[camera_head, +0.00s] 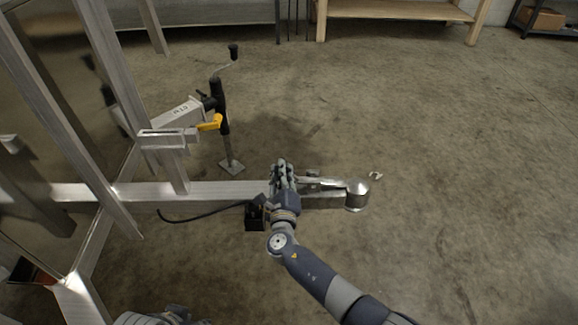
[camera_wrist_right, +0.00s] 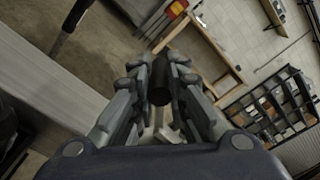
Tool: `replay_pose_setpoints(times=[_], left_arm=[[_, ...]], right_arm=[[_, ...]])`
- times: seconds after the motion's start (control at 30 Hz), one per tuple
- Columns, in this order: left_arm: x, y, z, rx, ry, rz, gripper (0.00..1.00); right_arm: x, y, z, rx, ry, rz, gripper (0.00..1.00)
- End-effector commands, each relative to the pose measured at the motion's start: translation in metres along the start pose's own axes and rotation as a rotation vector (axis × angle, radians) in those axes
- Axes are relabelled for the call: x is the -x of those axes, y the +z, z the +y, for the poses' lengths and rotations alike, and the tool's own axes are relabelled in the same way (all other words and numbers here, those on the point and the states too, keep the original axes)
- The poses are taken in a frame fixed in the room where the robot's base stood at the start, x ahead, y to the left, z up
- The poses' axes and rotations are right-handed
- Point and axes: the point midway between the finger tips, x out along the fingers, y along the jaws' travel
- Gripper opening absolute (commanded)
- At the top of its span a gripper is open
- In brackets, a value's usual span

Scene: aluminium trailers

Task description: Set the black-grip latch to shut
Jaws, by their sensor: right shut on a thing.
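The trailer tongue (camera_head: 225,190) runs across the middle of the head view and ends at a rounded metal coupler (camera_head: 357,194). A metal latch lever (camera_head: 318,182) lies along the top of the coupler. My right gripper (camera_head: 283,167) is over the tongue, left of the coupler head. In the right wrist view its fingers (camera_wrist_right: 162,85) are closed around the black grip (camera_wrist_right: 160,90) of the latch. In the head view the fingers hide the grip. My left gripper does not show clearly.
A jack with a black crank and yellow handle (camera_head: 211,123) stands behind the tongue. A black cable (camera_head: 195,218) hangs in front of it. A small shackle-like piece (camera_head: 376,175) lies on the floor. The floor at right is clear; a wooden bench (camera_head: 395,11) is at the back.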

Motion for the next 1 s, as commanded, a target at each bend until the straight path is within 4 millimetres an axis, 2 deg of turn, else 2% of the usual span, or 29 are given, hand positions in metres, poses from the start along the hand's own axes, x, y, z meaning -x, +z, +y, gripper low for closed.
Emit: replay_pose_setpoints(times=[0.07, 0.3, 0.87, 0.9, 0.97, 1.0], left_arm=[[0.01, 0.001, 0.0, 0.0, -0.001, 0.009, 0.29], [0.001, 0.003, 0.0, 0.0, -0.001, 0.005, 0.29], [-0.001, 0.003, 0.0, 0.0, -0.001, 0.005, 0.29], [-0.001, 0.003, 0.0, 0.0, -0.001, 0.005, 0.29], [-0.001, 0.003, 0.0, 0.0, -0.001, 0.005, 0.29], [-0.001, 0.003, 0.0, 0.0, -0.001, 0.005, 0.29]], right_arm=[[-0.001, -0.003, 0.009, 0.041, 0.001, -0.005, 0.0], [0.0, -0.012, 0.021, 0.124, 0.001, -0.005, 0.0], [0.001, -0.016, 0.026, 0.152, 0.005, -0.005, 0.0], [0.001, -0.016, 0.026, 0.152, 0.006, -0.005, 0.21], [0.001, -0.016, 0.026, 0.151, 0.007, -0.005, 0.34], [0.001, -0.016, 0.027, 0.151, 0.007, -0.005, 0.36]])
